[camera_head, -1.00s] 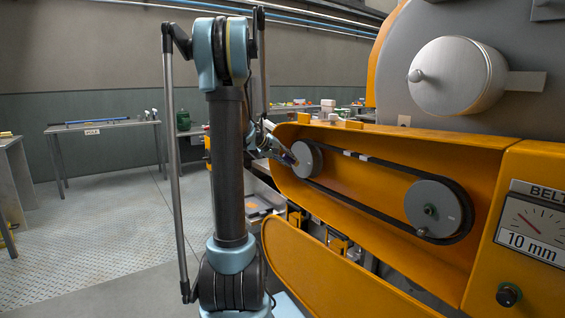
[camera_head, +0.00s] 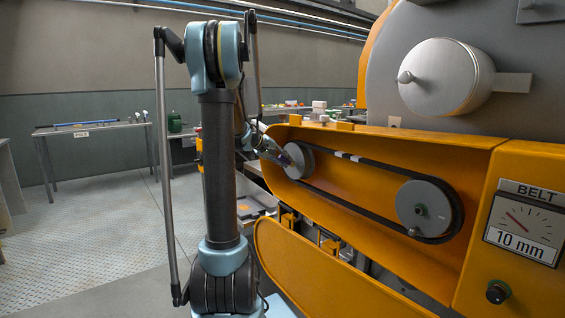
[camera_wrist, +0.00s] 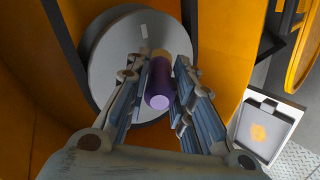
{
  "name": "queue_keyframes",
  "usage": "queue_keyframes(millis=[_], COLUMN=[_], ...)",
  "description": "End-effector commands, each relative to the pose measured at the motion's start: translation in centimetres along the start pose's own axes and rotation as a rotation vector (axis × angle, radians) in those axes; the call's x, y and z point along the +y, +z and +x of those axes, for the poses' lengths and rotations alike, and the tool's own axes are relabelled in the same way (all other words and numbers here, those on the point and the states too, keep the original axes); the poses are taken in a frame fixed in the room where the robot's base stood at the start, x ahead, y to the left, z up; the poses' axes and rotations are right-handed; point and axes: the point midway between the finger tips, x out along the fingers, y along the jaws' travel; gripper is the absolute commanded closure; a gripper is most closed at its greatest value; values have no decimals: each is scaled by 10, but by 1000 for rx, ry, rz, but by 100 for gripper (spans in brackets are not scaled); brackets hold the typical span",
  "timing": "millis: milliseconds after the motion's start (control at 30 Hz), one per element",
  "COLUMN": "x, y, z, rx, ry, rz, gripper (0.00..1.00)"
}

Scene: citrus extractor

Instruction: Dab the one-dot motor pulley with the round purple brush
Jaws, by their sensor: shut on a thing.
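The round purple brush (camera_wrist: 158,84) is held between the fingers of my gripper (camera_wrist: 155,97), pointing away from the wrist camera. Its far end overlaps a grey disc pulley (camera_wrist: 118,50) in the wrist view; I cannot tell whether it touches. One pale mark shows on the pulley face. In the head view, my gripper (camera_head: 283,157) is at the left pulley (camera_head: 301,161) of the belt housing, its tip small and partly dark. The right pulley (camera_head: 424,207) carries the other end of the black belt (camera_head: 365,162).
The orange housing wall (camera_head: 400,145) surrounds the pulleys closely. An opened orange cover (camera_head: 330,275) hangs below. A gauge reading 10 mm (camera_head: 521,228) is at the right. A tray with an orange patch (camera_wrist: 266,130) lies below right of my gripper. Floor at the left is clear.

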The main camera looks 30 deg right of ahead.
Motion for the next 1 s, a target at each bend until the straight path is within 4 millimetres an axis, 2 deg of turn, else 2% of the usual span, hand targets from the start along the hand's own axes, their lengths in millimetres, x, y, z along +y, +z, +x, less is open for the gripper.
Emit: queue_keyframes(millis=[733,1000], x=[5,10], y=[-2,11], z=[8,8], rx=[0,-1], ry=[0,0], rz=[0,0], gripper=[100,100])
